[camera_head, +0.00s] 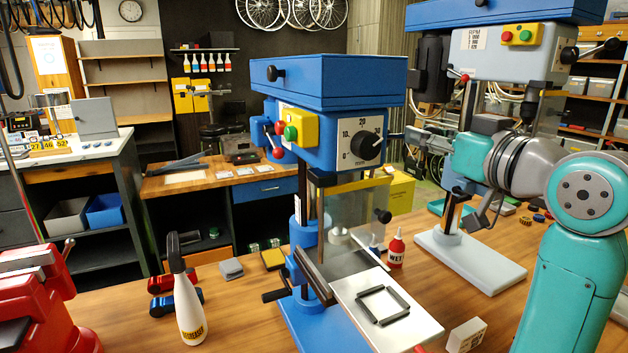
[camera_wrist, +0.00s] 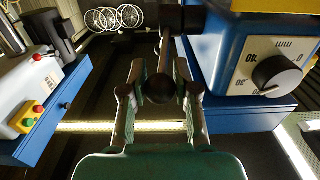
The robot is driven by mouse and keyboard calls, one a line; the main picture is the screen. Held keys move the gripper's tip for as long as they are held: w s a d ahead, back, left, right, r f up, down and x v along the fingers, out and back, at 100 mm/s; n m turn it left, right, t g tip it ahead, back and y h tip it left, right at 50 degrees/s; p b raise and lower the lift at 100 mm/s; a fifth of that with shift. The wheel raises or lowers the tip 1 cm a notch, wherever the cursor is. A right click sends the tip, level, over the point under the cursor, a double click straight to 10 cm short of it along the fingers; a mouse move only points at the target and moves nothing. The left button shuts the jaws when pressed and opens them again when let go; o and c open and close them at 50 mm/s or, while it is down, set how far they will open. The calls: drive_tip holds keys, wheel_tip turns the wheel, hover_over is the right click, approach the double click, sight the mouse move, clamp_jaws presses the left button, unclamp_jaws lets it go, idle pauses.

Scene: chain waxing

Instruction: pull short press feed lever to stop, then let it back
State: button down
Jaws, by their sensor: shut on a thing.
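The short press is the blue drill press (camera_head: 330,75) in the middle of the head view, with a dial on its front. Its dial also shows large at the right of the wrist view (camera_wrist: 278,76). The feed lever's black ball knob (camera_wrist: 160,88) sits between my fingers in the wrist view. Its thin rod (camera_wrist: 166,50) runs up from the knob to a dark hub on the press side. My gripper (camera_wrist: 157,92) is shut on this knob. In the head view my gripper (camera_head: 408,137) reaches the press's right side from the right; the knob is hard to make out there.
A taller grey-and-blue press (camera_head: 505,62) stands behind at the right, close to my arm.

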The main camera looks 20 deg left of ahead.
drive_tip(key=shift+f, duration=0.2)
drive_tip(key=shift+f, duration=0.85)
drive_tip(key=shift+f, duration=0.6)
idle(0.4)
drive_tip(key=shift+f, duration=0.65)
drive_tip(key=shift+w+a+f, duration=0.1)
drive_tip(key=shift+f, duration=0.5)
